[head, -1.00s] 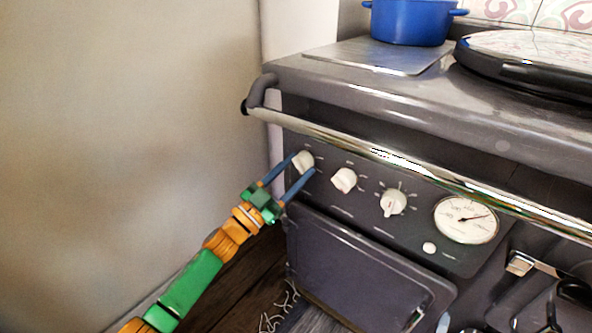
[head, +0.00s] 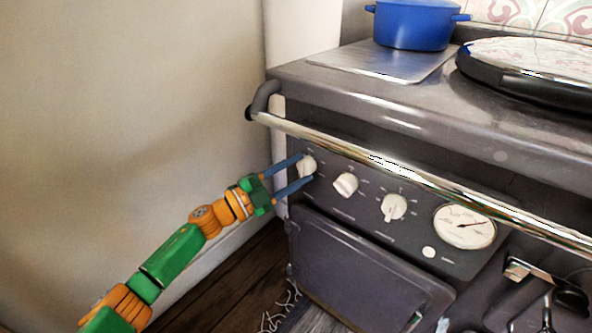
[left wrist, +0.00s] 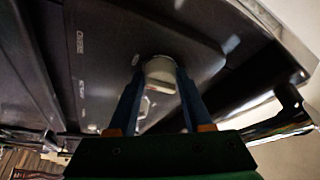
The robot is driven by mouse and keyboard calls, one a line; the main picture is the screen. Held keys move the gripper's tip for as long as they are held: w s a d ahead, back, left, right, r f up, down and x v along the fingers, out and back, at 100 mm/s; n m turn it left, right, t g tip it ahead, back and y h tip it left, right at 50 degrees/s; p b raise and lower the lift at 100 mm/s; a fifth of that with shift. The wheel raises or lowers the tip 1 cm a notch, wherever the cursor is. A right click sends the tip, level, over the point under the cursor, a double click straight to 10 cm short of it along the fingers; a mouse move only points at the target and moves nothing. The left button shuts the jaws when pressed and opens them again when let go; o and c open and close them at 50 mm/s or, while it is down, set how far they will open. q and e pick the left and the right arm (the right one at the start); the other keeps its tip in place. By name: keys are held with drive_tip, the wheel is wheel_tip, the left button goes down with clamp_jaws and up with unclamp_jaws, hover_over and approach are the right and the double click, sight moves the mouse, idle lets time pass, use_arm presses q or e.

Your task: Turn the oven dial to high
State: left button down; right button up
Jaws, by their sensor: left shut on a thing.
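The cooker's dark front panel (head: 366,219) carries three cream dials in a row. My left gripper (head: 307,167) is at the leftmost dial (head: 307,165), one blue finger on its upper side and one on its lower side. The left wrist view shows the same dial (left wrist: 160,74) between the two fingers (left wrist: 160,85), gripped at its sides. The middle dial (head: 346,185) and the right dial (head: 394,207) are untouched. The markings around the dials are too small to read. My right gripper is not in view.
A chrome rail (head: 390,165) runs across the front just above the dials. A round white gauge (head: 464,226) is to their right, and an oven door (head: 360,268) is below. A blue pot (head: 415,24) stands on top. A wall (head: 130,130) is at the left.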

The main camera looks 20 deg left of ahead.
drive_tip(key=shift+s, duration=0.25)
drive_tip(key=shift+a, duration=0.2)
use_arm(q)
drive_tip(key=shift+c, duration=1.6)
unclamp_jaws()
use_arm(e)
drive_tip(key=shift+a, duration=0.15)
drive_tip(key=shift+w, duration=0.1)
use_arm(q)
drive_tip(key=v, duration=0.7)
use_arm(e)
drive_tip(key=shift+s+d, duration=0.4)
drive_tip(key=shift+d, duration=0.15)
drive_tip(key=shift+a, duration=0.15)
